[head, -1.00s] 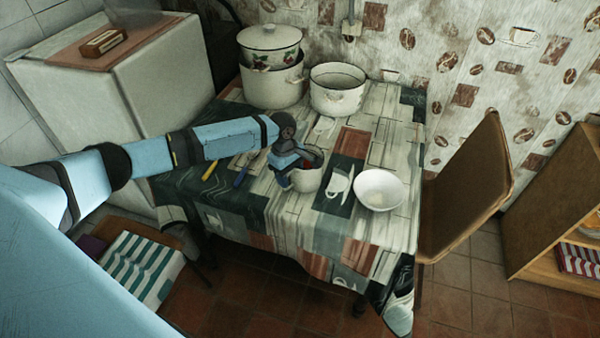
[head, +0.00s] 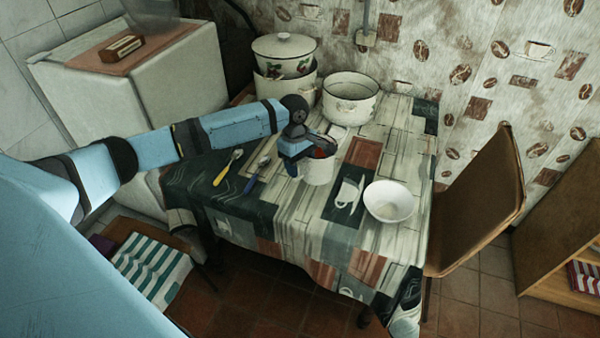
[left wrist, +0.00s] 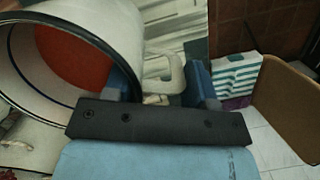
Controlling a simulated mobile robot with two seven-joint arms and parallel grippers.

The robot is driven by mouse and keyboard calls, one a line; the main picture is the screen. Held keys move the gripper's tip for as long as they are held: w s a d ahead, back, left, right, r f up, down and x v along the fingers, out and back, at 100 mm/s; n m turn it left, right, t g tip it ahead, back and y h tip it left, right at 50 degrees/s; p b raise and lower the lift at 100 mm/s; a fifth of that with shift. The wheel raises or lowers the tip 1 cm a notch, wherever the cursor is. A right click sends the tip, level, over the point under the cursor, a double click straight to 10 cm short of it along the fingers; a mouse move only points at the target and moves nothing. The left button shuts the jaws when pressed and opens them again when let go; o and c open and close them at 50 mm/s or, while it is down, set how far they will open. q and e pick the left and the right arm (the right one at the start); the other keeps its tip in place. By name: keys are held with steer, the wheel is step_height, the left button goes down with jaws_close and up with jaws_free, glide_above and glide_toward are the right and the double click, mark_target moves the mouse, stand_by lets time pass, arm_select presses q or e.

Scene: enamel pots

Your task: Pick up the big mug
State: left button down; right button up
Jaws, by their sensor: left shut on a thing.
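The big mug (head: 319,173) is white with a dark rim, and something red shows inside it. My left gripper (head: 300,163) is shut on the mug's near left side and holds it a little above the table. In the left wrist view the mug (left wrist: 118,22) is tilted, its open mouth filling the left side. One blue finger of the left gripper (left wrist: 162,82) is at the mug's wall, the other past its white handle (left wrist: 173,72). The exact contact is partly hidden. My right gripper is out of view.
A white bowl (head: 391,201) stands right of the mug on the cloth-covered table (head: 330,238). A yellow-handled spoon (head: 228,168) and a blue-handled utensil (head: 257,168) lie left. A lidded pot (head: 285,55) and an open pot (head: 350,103) stand behind. A chair (head: 485,205) is at the right.

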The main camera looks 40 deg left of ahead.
arm_select(q)
step_height(320, 180, up, 12)
steer(key=shift+r+p, duration=0.15)
steer(key=shift+p, duration=0.25)
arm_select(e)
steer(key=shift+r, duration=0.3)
